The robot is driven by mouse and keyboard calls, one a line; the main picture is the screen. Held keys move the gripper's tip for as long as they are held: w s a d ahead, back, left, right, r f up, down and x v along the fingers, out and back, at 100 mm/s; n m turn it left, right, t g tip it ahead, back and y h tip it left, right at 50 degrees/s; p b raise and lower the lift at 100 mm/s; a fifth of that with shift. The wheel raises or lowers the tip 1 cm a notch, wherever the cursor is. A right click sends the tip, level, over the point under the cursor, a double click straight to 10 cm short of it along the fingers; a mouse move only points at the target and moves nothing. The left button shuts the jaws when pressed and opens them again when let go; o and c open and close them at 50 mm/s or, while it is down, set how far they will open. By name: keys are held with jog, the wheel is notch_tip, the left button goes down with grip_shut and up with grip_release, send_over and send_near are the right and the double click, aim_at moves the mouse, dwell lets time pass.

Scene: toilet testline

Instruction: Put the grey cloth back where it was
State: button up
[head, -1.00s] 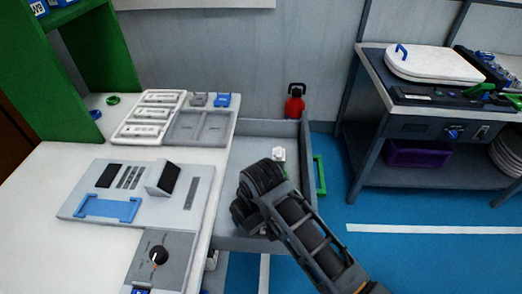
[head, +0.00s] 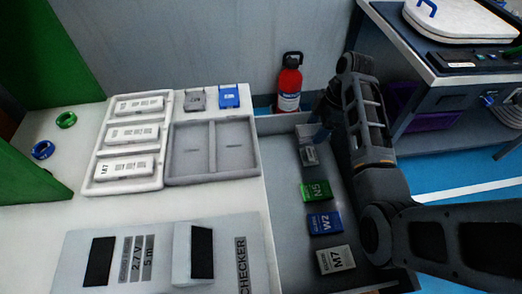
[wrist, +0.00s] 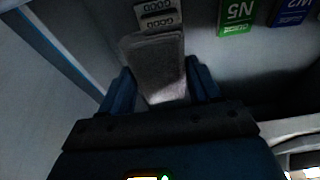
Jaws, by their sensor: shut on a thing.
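The grey cloth (wrist: 153,52) shows in the wrist view as a flat grey piece between the two blue fingers. My gripper (wrist: 158,76) is shut on it. In the head view my gripper (head: 320,130) is low at the far end of the open grey drawer (head: 285,205). A pale grey piece of the cloth (head: 304,131) shows beside it there. My wrist and forearm hide part of the drawer's right side. I cannot tell whether the cloth touches the drawer floor.
A small grey block (head: 309,155), a green N5 block (head: 315,190), a blue W2 block (head: 325,223) and a grey M7 block (head: 335,260) line the drawer. A red extinguisher (head: 289,82) stands behind it. The white worktop (head: 40,215) holds trays and a checker.

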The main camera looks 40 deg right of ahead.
jog(key=shift+w+f, duration=0.2)
jog(key=shift+w, duration=0.05)
send_over(273, 161)
jog(key=d, duration=0.1)
jog(key=f, duration=0.4)
jog(key=f+p, duration=0.1)
jog(key=f, duration=0.1)
jog(key=shift+s+f, duration=0.25)
jog(key=shift+s, duration=0.05)
jog(key=shift+s+d+x, duration=0.15)
jog(key=shift+x, duration=0.85)
jog(key=shift+s+d+x, duration=0.15)
jog(key=shift+x, duration=0.85)
jog(key=shift+f, duration=0.1)
jog(key=shift+f, duration=0.15)
jog(key=o, duration=0.9)
jog(key=shift+o, duration=0.2)
jog(key=v, duration=1.2)
